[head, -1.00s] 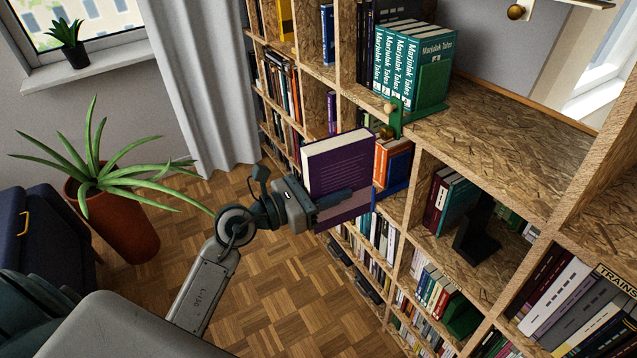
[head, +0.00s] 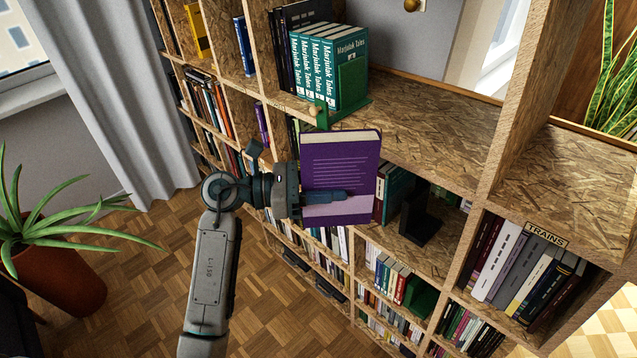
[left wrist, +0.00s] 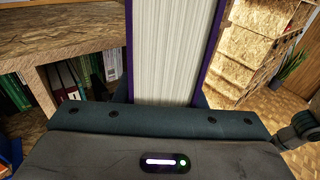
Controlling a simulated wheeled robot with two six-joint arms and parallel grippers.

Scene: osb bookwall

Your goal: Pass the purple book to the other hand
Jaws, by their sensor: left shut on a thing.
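The purple book (head: 341,170) stands nearly upright in my left gripper (head: 325,197), in front of the shelf wall. One finger lies across the lower part of its cover, and the jaws are shut on it. In the left wrist view the purple book (left wrist: 176,50) shows its pale page block between purple cover edges, rising from between the jaws. My right gripper is in neither view.
An OSB bookshelf (head: 430,120) stands close behind the book. Teal books (head: 328,68) with a green bookend (head: 350,88) stand on its upper shelf. A black bookend (head: 421,222) sits lower. A potted plant (head: 60,270) is at left.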

